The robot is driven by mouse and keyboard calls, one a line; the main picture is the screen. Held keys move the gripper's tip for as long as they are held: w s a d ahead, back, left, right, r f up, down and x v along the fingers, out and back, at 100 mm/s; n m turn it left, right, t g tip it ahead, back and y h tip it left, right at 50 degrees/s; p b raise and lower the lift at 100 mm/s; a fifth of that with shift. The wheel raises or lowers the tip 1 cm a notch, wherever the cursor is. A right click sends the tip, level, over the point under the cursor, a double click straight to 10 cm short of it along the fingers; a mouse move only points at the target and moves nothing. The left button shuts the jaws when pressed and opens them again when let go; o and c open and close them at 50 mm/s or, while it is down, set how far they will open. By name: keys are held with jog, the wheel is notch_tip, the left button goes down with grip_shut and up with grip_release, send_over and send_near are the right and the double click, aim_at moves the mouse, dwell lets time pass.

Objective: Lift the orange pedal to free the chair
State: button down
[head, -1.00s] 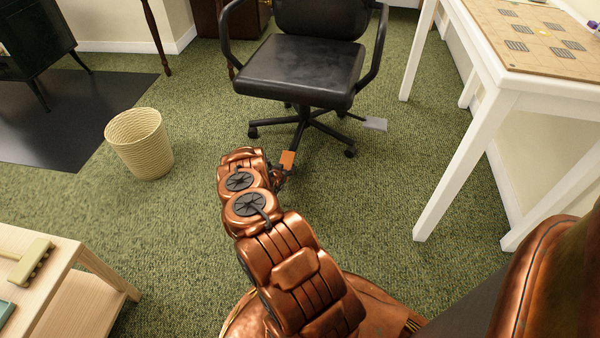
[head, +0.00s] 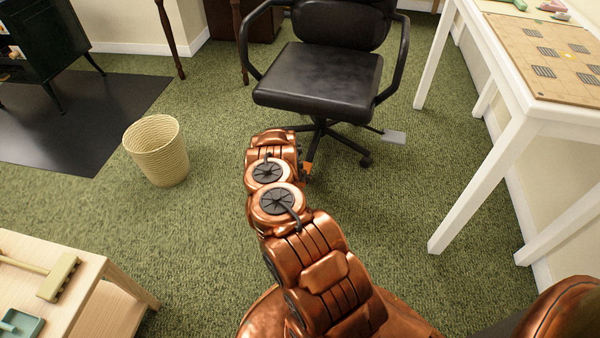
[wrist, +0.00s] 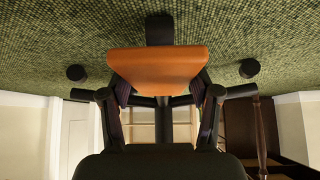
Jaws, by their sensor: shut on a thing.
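The orange pedal (wrist: 158,66) sits between the fingertips of my gripper (wrist: 160,82) in the wrist view, with a finger against each side. My gripper is shut on it. In the head view only a small part of the pedal (head: 308,168) shows beside my copper wrist, low at the front of the chair base. The black office chair (head: 322,82) stands upright on the carpet, with armrests and a castored star base. A grey pedal (head: 394,137) sticks out at the right of its base. My wrist hides part of the base and the gripper's fingers in the head view.
A woven basket (head: 156,150) stands left of the chair. A white table (head: 520,118) with a board on top is at the right. A light wood table (head: 75,290) is at the lower left. Green carpet (head: 215,215) is clear between them.

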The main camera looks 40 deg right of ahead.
dwell(0.4)
jog(key=shift+c, duration=1.2)
grip_release()
jog(key=shift+v, duration=0.75)
jog(key=shift+s+a+r, duration=0.2)
jog(key=shift+a+r, duration=0.2)
jog(key=shift+r, duration=0.2)
jog(key=shift+a+r, duration=0.15)
jog(key=shift+r, duration=0.25)
jog(key=v, duration=0.8)
jog(key=shift+s, duration=0.15)
